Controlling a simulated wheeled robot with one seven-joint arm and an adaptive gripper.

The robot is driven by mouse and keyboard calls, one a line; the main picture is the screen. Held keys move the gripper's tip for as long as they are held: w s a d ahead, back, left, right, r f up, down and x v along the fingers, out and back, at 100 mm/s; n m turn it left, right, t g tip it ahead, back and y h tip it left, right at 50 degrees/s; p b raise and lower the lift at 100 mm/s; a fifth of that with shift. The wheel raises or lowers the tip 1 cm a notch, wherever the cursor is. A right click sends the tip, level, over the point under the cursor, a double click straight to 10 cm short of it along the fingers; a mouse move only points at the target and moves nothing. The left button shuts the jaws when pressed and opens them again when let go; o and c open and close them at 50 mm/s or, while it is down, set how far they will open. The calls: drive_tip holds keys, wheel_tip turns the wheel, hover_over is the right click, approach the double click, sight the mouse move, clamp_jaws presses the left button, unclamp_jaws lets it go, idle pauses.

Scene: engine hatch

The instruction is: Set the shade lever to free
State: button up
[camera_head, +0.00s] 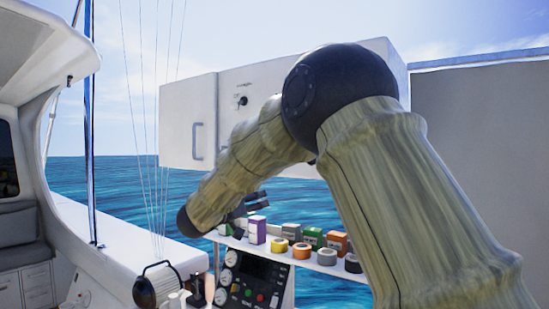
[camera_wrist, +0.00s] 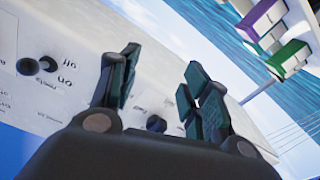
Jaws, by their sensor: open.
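My gripper (camera_wrist: 162,66) is open in the wrist view, with nothing between its dark fingers. A pale panel (camera_wrist: 80,35) lies beyond them, with black knobs (camera_wrist: 27,66) on its left side and labels that appear turned over. Another dark knob (camera_wrist: 156,124) shows low between the finger bases. I cannot tell which control is the shade lever, and no "free" mark is readable. In the head view my gripper (camera_head: 258,203) is small and partly hidden by my arm, above a black control panel (camera_head: 262,272) with gauges and buttons.
A shelf (camera_head: 320,264) holds a purple box (camera_head: 257,229), a green box (camera_head: 313,238), an orange box (camera_head: 337,242) and several tape rolls. A white cabinet (camera_head: 188,118) with a handle and a small switch (camera_head: 241,101) stands behind.

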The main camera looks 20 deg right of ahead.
drive_tip(key=s+a+r+m+g+h+p, duration=0.1)
drive_tip(key=s+r, duration=0.1)
drive_tip(key=r, duration=0.7)
drive_tip(key=s+a+r+m+g+p, duration=0.1)
drive_tip(key=s+r, duration=0.2)
drive_tip(key=r, duration=0.6)
drive_tip(key=shift+p+x, duration=2.6)
drive_tip(key=shift+x, duration=3)
drive_tip(key=shift+a+f, duration=0.1)
drive_tip(key=shift+f, duration=0.05)
clamp_jaws()
